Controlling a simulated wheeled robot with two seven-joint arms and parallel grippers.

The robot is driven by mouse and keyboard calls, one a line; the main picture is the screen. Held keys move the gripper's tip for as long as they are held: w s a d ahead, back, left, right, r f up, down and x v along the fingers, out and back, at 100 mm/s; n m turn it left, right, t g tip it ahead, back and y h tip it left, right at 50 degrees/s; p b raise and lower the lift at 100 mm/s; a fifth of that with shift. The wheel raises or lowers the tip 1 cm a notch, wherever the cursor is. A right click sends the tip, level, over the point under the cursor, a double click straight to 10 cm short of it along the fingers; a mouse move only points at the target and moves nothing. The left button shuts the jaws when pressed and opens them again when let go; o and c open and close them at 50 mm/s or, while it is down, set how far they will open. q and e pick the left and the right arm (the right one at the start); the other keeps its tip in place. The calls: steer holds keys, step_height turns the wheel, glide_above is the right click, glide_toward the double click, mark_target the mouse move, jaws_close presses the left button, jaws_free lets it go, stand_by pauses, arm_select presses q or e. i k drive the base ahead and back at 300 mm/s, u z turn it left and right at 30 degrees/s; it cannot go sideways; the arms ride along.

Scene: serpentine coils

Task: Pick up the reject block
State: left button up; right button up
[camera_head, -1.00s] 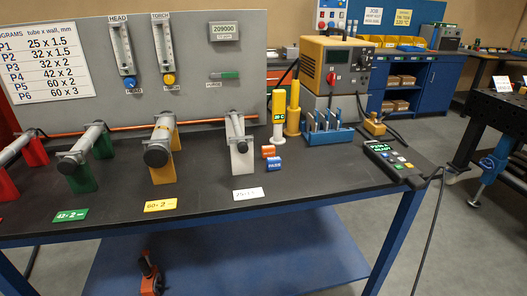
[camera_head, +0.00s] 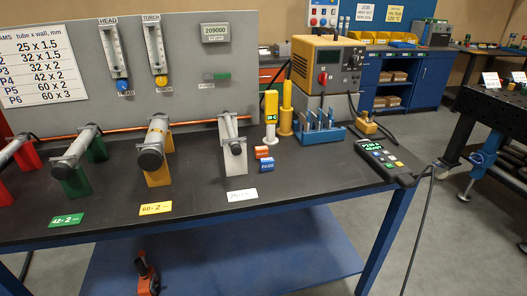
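Two small labelled blocks sit on the dark bench top, right of the grey tube stand. The orange-red block (camera_head: 262,152) is at the back and the blue block (camera_head: 267,167) is just in front of it. The orange-red one appears to be the reject block, though its lettering is too small to read surely. Both stand free on the bench. Neither of my grippers shows in the head view.
The grey stand (camera_head: 237,160) with its tube is left of the blocks. A yellow probe-like tool (camera_head: 270,117), a blue rack (camera_head: 322,135) and a welding power unit (camera_head: 327,65) stand behind. A handheld controller (camera_head: 385,160) lies right.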

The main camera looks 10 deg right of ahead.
mark_target(260, 153)
steer(key=z, duration=1.05)
steer(key=i, duration=1.25)
steer(key=u, duration=0.1)
